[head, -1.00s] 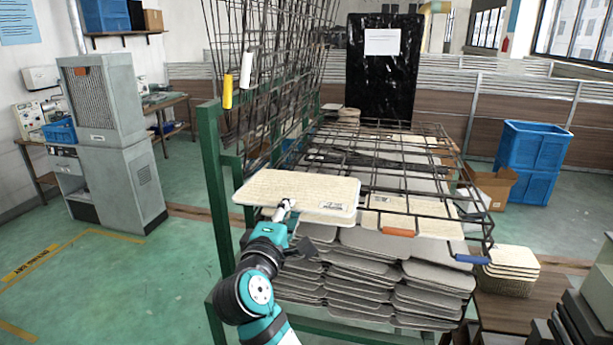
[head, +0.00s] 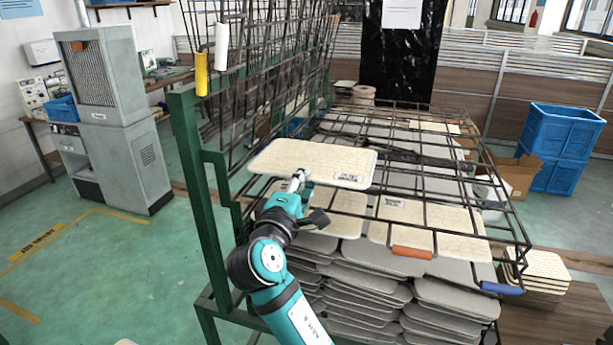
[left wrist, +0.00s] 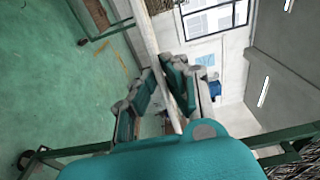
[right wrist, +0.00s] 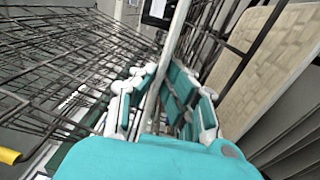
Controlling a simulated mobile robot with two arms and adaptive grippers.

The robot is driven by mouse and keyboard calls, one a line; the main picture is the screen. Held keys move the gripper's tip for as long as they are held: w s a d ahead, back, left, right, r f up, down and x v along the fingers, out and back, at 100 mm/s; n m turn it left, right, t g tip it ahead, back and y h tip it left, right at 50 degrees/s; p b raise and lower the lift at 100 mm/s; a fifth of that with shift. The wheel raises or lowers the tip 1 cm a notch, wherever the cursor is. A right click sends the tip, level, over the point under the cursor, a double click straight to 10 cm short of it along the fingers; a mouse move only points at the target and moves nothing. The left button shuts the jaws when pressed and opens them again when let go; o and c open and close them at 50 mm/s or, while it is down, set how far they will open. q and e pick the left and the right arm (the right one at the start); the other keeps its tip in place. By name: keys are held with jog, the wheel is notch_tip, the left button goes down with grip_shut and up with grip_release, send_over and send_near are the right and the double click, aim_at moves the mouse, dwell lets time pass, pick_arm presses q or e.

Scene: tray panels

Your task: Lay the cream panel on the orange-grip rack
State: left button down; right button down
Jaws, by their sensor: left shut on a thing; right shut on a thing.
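The cream panel (head: 300,157) is roughly level above the left part of the wire rack. My right gripper (head: 300,181) is shut on its near edge, and the panel's thin edge shows between the fingers in the right wrist view (right wrist: 160,95). The orange grip (head: 411,252) is on the front of the rack (head: 455,180), below and right of the panel. Cream panels (head: 395,212) lie in a row along the rack's front, partly behind wires. My left gripper (left wrist: 165,95) is shut on a thin pale panel edge (left wrist: 150,40); it is outside the head view.
A blue grip (head: 502,288) is at the front right corner. Raised wire racks with yellow (head: 201,74) and white (head: 221,46) grips stand at the left on a green post (head: 200,200). Grey panels (head: 360,290) are stacked below. A cream stack (head: 540,272) stands at the right.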

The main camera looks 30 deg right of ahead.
notch_tip(320, 180, down, 8)
jog(key=b, duration=0.6)
jog(key=shift+b, duration=0.3)
jog(key=shift+s+a+r, duration=0.1)
jog(key=shift+a, duration=0.05)
dwell(0.4)
jog(key=c, duration=1.4)
grip_release()
jog(key=shift+o, duration=0.2)
jog(key=shift+f, duration=0.55)
